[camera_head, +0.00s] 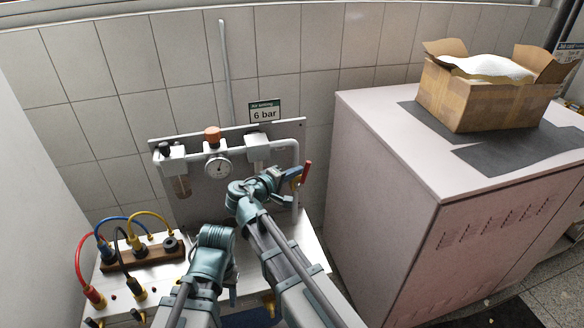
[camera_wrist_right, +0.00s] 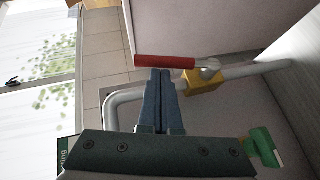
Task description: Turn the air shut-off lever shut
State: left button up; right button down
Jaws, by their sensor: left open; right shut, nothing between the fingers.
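The red shut-off lever (camera_head: 307,173) stands near upright, tilted slightly, beside the vertical pipe at the air panel's right. In the right wrist view the red lever (camera_wrist_right: 165,62) lies roughly along the pipe's line, with a yellow valve body (camera_wrist_right: 205,80) at its pivot end. My right gripper (camera_head: 292,176) is shut and empty. Its blue fingertips (camera_wrist_right: 159,73) are at the lever's side, close to or touching it; I cannot tell which. My left gripper (camera_head: 232,296) is low over the bench, mostly hidden behind its own wrist, and is open.
The panel holds a gauge (camera_head: 217,167), an orange knob (camera_head: 212,136) and a grey pipe (camera_wrist_right: 112,105). A hose block (camera_head: 142,254) sits on the bench at left. A pink-grey cabinet (camera_head: 385,200) with an open cardboard box (camera_head: 480,100) stands close at right.

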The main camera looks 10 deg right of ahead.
jog(key=d+f+m+g+y+p, duration=0.2)
jog(key=d+f+m+y+p, duration=0.2)
jog(key=d+y+p, duration=0.3)
jog(key=shift+w+d+m+y+p, duration=0.25)
jog(key=shift+d+y, duration=0.75)
jog(key=shift+y, duration=1.2)
jog(key=shift+s+d+f, duration=0.1)
jog(key=s+r+p, duration=0.4)
jog(key=r+p, duration=0.8)
jog(key=shift+s+r, duration=0.15)
jog(key=shift+s, duration=0.25)
